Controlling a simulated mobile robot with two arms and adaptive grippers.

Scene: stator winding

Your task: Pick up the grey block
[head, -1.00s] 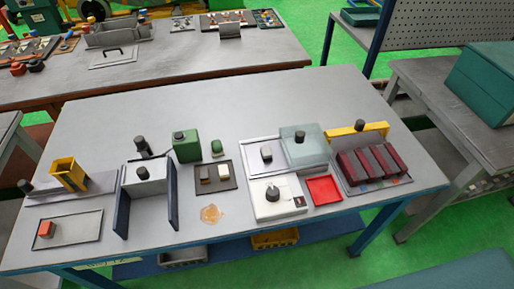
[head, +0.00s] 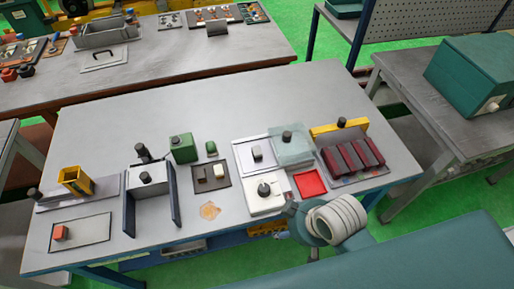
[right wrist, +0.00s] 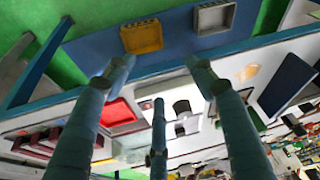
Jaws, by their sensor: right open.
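My right gripper (head: 291,209) is at the table's front edge, in front of the red tray and apart from the block. In the right wrist view the gripper's three fingers (right wrist: 160,80) are spread with nothing between them. I cannot make out the block surely in that view. My left gripper is not in view.
A white box with a black knob (head: 264,189) and a red tray (head: 310,183) lie between gripper and block. Dark red bars (head: 349,153) stand at right. A dark tray (head: 224,187) with two small blocks is at left. The table's back is clear.

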